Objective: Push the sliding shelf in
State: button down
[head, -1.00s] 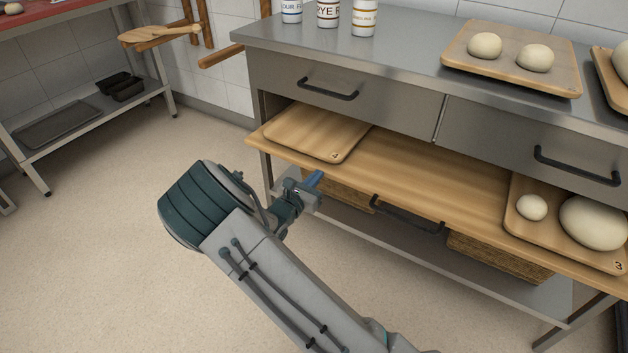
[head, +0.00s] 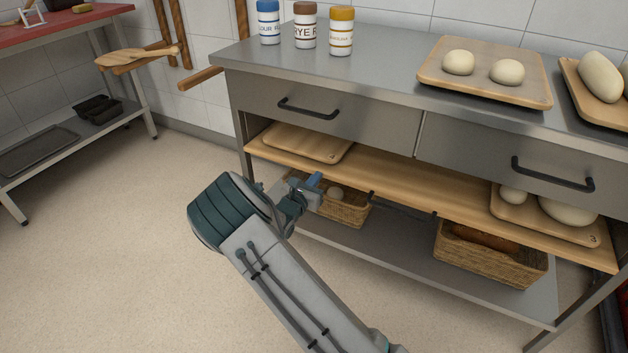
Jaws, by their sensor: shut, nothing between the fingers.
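The sliding shelf (head: 400,180) is a light wooden board under the two drawers of the steel counter. The shelf's dark handle (head: 404,205) is seen nearly edge-on below the front edge. My gripper (head: 314,183) is shut and empty, at the left part of the shelf's front edge; I cannot tell whether it touches.
Wicker baskets, one at left (head: 345,210) and one at right (head: 490,255), stand on the lower steel shelf (head: 400,250). Jars and dough trays stand on the countertop (head: 385,70). A red-topped table (head: 75,22) is at far left. The floor in front is clear.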

jog(key=shift+w+r, duration=0.2)
jog(key=shift+r, duration=0.1)
jog(key=p+v, duration=0.4)
jog(key=v, duration=1)
jog(key=s+d+r+m+g+p, duration=0.7)
jog(key=d+r+m, duration=0.2)
jog(key=r, duration=0.3)
jog(key=s+d+r+m+g+p, duration=0.6)
jog(key=s+d+r+m+p, duration=0.15)
jog(key=d+r, duration=0.35)
jog(key=s+a+r+m+y+p, duration=0.1)
jog(key=s+r+m+y+p, duration=0.3)
jog(key=r, duration=0.8)
jog(key=s+a+r+m+y+p, duration=0.2)
jog(key=s+r+m+y+p, duration=0.3)
jog(key=s+r+m+p, duration=0.4)
notch_tip(320, 180, up, 4)
jog(key=s+p, duration=0.1)
jog(key=s, duration=0.2)
jog(key=shift+a+r+t+y, duration=0.25)
jog(key=shift+t+y, duration=0.05)
